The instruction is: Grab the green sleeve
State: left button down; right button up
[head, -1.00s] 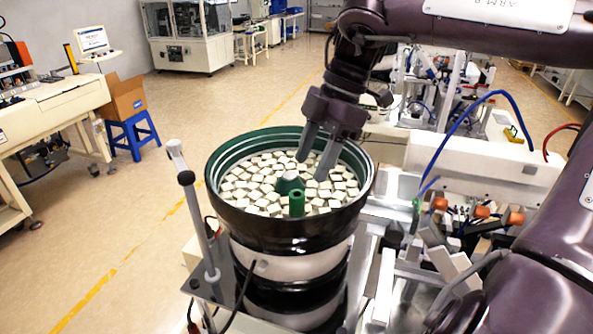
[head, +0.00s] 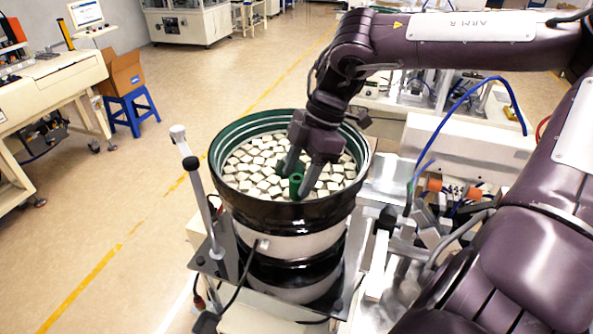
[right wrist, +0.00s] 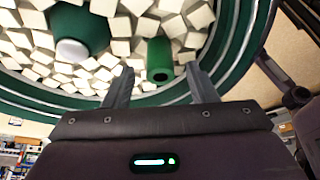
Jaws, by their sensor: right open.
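In the right wrist view my right gripper (right wrist: 156,78) has one fingertip on each side of the sleeve, with gaps visible. Whether a finger touches the sleeve cannot be told. My left gripper is not in view.
Several white blocks (head: 250,178) fill the bowl. A green cone with a pale top (right wrist: 78,30) stands at the bowl's centre, close to the sleeve. The bowl's rim surrounds my fingers. A metal post (head: 198,190) stands left of the bowl.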

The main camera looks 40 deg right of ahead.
jog(key=c, duration=0.5)
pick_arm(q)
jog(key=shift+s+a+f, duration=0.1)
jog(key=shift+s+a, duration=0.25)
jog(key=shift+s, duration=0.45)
pick_arm(e)
jog(key=c, duration=0.6)
jog(key=shift+o, duration=0.2)
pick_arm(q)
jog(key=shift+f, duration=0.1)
pick_arm(e)
jog(key=shift+r, duration=0.15)
